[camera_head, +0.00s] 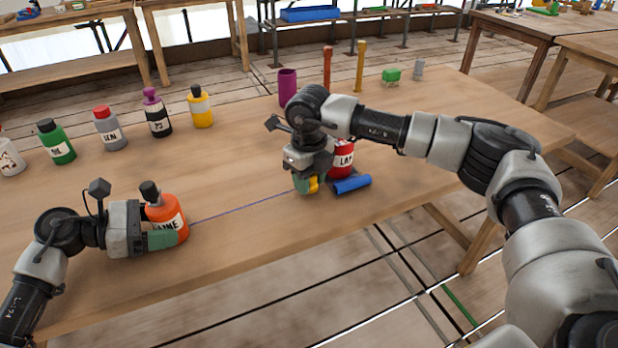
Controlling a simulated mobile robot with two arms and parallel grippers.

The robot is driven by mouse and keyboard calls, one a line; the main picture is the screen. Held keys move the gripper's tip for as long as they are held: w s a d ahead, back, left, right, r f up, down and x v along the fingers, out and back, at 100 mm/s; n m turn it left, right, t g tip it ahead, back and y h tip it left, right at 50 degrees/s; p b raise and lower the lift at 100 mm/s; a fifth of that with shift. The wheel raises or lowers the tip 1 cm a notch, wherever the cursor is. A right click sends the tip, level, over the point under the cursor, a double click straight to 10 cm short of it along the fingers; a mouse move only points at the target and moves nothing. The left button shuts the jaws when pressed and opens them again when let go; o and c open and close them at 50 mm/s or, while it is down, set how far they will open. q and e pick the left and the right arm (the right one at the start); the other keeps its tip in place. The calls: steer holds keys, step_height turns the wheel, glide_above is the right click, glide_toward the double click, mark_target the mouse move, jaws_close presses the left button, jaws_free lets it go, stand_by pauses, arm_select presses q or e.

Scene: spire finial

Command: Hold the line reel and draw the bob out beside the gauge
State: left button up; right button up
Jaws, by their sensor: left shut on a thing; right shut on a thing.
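The line reel (168,212) is an orange bottle-like body with a dark cap and a label partly reading "LINE", at the front left of the table. My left gripper (166,238) is shut on its lower part. A thin purple line (240,206) runs straight from the reel to the right, to my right gripper (306,186). That gripper is shut, low over the table, with a small yellow piece (314,184) showing at its fingers, apparently the bob, mostly hidden. A blue cylinder (351,184) lies just right of it. I cannot tell which thing is the gauge.
A red labelled bottle (343,160) stands behind the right gripper, partly hidden. Several labelled bottles, including a green one (56,142) and a yellow one (200,107), line the back left. A purple cup (287,86), red post (327,68) and yellow post (360,66) stand behind.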

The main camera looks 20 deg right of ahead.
steer(key=shift+a+f, duration=0.1)
steer(key=shift+a, duration=0.3)
steer(key=shift+a+f, duration=0.1)
steer(key=shift+a, duration=0.1)
steer(key=shift+f, duration=0.35)
stand_by(1.1)
steer(key=o, duration=1)
steer(key=shift+r, duration=0.1)
step_height(320, 180, up, 12)
steer(key=shift+f, duration=0.1)
arm_select(q)
steer(key=o, duration=0.8)
